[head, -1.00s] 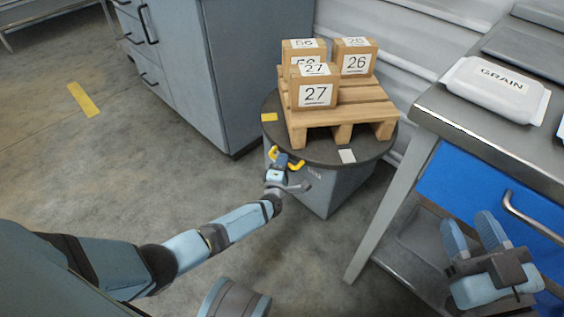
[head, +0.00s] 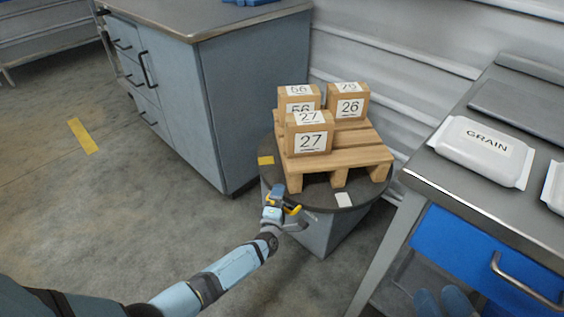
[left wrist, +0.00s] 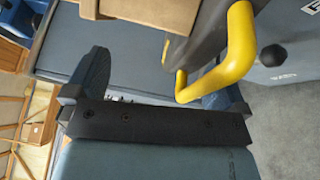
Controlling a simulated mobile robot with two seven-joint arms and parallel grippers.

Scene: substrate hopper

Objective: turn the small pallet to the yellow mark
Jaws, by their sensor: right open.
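The small wooden pallet (head: 350,158) lies on a round dark turntable (head: 312,196) and carries boxes numbered 27 (head: 310,143), 26 (head: 349,107) and 56 (head: 297,92). A yellow mark (head: 265,160) is on the turntable's left edge, and a white mark (head: 343,200) is on its front edge. My left gripper (head: 280,198) is at the turntable's front left edge, by a yellow handle (head: 291,208). In the left wrist view its fingers (left wrist: 165,85) are spread apart, with the yellow handle (left wrist: 240,45) close in front; contact is unclear. My right gripper (head: 437,302) is open and empty, partly cut off at the bottom right.
A grey cabinet (head: 255,95) stands behind and left of the turntable. A metal bench (head: 440,185) with a GRAIN package (head: 484,151) and a blue drawer (head: 470,255) is close on the right. Open floor (head: 120,220) lies to the left.

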